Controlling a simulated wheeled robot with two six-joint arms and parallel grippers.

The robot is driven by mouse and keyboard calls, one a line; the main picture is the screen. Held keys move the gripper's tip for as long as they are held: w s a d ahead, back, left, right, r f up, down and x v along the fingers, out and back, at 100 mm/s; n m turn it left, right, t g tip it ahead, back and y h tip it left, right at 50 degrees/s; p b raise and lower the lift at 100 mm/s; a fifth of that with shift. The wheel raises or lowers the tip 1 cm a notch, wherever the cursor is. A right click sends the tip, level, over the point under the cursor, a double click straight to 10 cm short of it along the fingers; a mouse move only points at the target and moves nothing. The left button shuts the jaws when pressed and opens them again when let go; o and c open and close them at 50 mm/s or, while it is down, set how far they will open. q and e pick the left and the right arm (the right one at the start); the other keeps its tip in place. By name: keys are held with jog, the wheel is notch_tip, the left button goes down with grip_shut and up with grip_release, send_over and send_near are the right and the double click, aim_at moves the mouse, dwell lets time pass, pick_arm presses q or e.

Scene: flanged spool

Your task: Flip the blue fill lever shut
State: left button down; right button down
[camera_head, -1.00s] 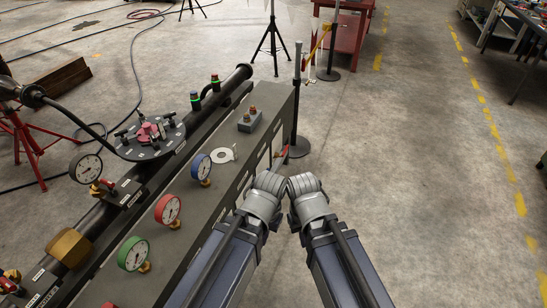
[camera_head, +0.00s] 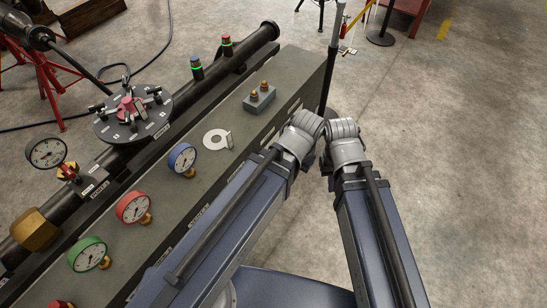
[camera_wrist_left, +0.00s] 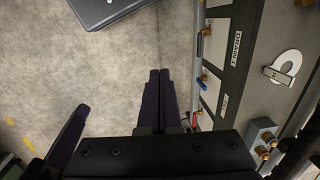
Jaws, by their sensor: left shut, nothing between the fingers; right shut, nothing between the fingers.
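In the left wrist view a small blue lever (camera_wrist_left: 204,81) sticks out from the side face of the grey bench, beside a small label. A red lever (camera_wrist_left: 206,31) is farther up the same face, by a larger label. My left gripper (camera_wrist_left: 160,72) is shut and empty, apart from the bench face and to the left of the blue lever in that view. In the head view my right gripper (camera_head: 342,130) is beside the left wrist (camera_head: 302,132), right of the bench; its fingers are mostly hidden. The blue lever is hidden in the head view.
Floor (camera_head: 460,170) to the right is clear.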

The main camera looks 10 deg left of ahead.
dwell(0.3)
pick_arm(q)
jog(key=w+a+f+n+t+h+b, duration=0.1)
jog(key=w+a+f+n+b, duration=0.4)
jog(key=f+b, duration=0.3)
jog(key=w+a+f+n+t+h+b, duration=0.1)
jog(key=w+a+f+n+t+b, duration=0.1)
jog(key=w+a+f+n+b, duration=0.4)
jog(key=w+a+f+n+t+b, duration=0.1)
jog(key=w+a+f+n+b, duration=0.4)
jog(key=f+b, duration=0.6)
jog(key=shift+w+a+f+n+h+b, duration=0.35)
jog(key=shift+w+n+b, duration=0.3)
jog(key=shift+n+b, duration=0.3)
jog(key=shift+d, duration=0.1)
